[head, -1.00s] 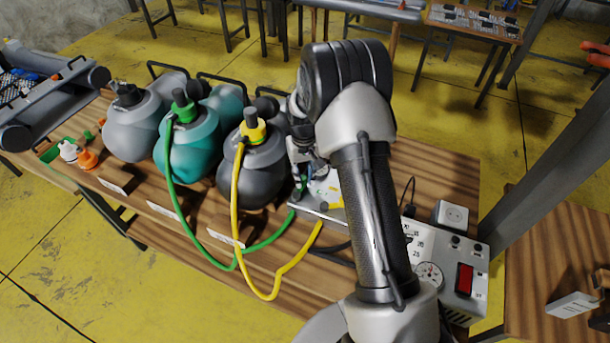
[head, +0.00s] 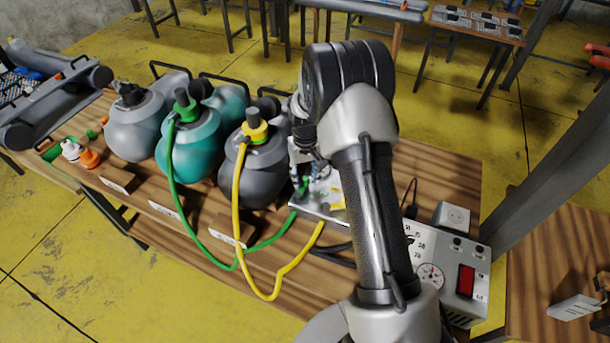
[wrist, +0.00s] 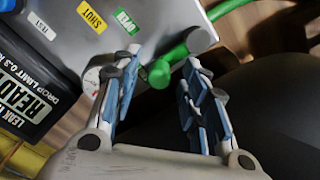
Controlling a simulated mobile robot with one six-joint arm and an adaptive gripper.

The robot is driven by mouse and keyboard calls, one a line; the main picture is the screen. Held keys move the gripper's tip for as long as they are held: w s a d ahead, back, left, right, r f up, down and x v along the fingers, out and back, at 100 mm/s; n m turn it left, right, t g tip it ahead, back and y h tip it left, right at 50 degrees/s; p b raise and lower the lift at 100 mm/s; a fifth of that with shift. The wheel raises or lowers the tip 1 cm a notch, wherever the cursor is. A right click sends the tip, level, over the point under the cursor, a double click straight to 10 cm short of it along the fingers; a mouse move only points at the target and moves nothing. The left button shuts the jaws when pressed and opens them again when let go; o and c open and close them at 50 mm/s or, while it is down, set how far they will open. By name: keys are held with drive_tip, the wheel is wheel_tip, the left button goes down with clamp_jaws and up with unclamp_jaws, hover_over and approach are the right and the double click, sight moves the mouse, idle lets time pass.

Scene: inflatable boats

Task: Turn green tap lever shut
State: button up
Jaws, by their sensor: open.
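The green tap lever (wrist: 163,70) shows in the wrist view as a short bright green piece at the edge of a grey metal plate (wrist: 110,40). A green hose (wrist: 235,8) runs from the tap area to the upper right. My gripper (wrist: 161,76) is open, with one blue-padded finger on either side of the lever in the picture. I cannot tell whether a finger touches it. In the head view my gripper (head: 307,168) is above the plate (head: 325,205), partly hidden by my arm, with some green of the tap (head: 302,187) below it.
The plate carries a yellow SHUT label (wrist: 92,17) and a green label (wrist: 125,20). A yellow hose (head: 237,205) hangs in front.

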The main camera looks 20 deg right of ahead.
sight(305, 178)
drive_tip(key=shift+r, duration=0.1)
wheel_tip(305, 178, up, 12)
idle(0.4)
idle(0.3)
